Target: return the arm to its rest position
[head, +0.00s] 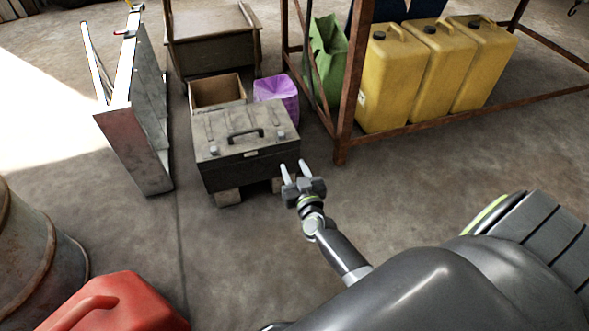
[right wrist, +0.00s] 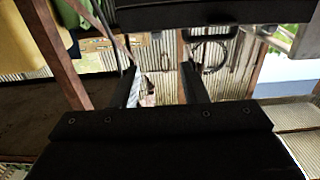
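My right gripper (head: 294,171) is in the head view, at the front right corner of the dark toolbox (head: 250,163). Its two fingers are apart and I see nothing between them. In the right wrist view the fingers (right wrist: 159,70) also stand apart, with only background between them. I cannot tell whether a fingertip touches the toolbox. The toolbox is closed, with a handle on its lid. My right arm reaches in from the lower right. My left gripper is not in view.
An open cardboard box (head: 217,91) and a purple container (head: 276,90) stand behind the toolbox. Yellow jerrycans (head: 391,80) stand in a rusty frame (head: 346,110). A red can (head: 125,305) and a barrel (head: 30,250) are lower left. The floor (head: 400,190) right of the gripper is clear.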

